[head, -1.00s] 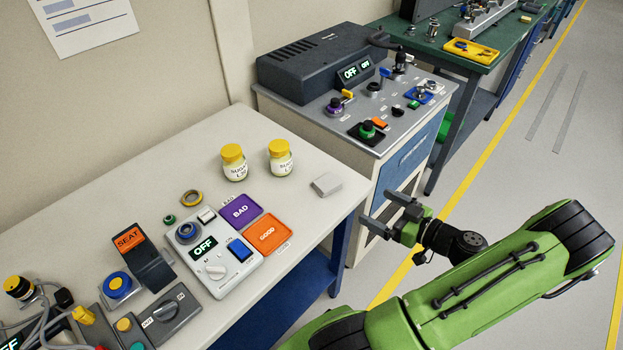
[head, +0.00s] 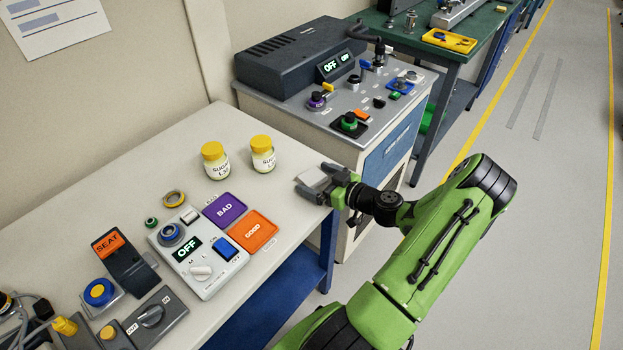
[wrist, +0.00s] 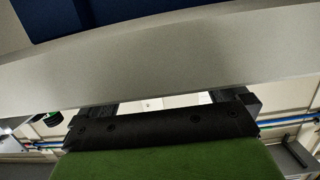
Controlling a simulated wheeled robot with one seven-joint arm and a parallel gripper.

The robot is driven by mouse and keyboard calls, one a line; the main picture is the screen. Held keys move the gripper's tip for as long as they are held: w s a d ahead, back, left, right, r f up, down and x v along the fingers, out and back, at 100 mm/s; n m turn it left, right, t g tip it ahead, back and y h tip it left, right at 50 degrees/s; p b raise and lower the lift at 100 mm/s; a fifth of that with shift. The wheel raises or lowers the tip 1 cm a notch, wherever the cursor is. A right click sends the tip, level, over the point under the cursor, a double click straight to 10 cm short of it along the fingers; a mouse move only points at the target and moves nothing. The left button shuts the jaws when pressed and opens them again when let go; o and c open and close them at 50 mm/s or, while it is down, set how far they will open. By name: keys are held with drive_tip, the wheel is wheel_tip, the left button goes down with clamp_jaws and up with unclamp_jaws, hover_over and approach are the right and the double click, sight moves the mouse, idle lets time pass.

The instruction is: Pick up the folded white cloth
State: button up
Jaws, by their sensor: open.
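The folded white cloth (head: 312,177) is a small pale grey-white pad near the right end of the light bench, in the head view. My gripper (head: 321,182) is over the bench's right edge at the cloth, its fingers apart and pointing left. The fingers hide part of the cloth; I cannot tell whether they touch it or sit just above it. In the wrist view, my gripper (wrist: 172,100) shows dark fingers set apart below a broad pale band, and the cloth cannot be made out clearly.
Two yellow-lidded jars (head: 215,160) stand left of the cloth. The purple BAD tray (head: 224,209) and orange GOOD tray (head: 253,232) lie nearer, beside a control box (head: 190,268). A grey instrument cabinet (head: 375,110) stands behind. Bare bench lies around the cloth.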

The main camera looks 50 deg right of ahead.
drive_tip(key=c, duration=0.9)
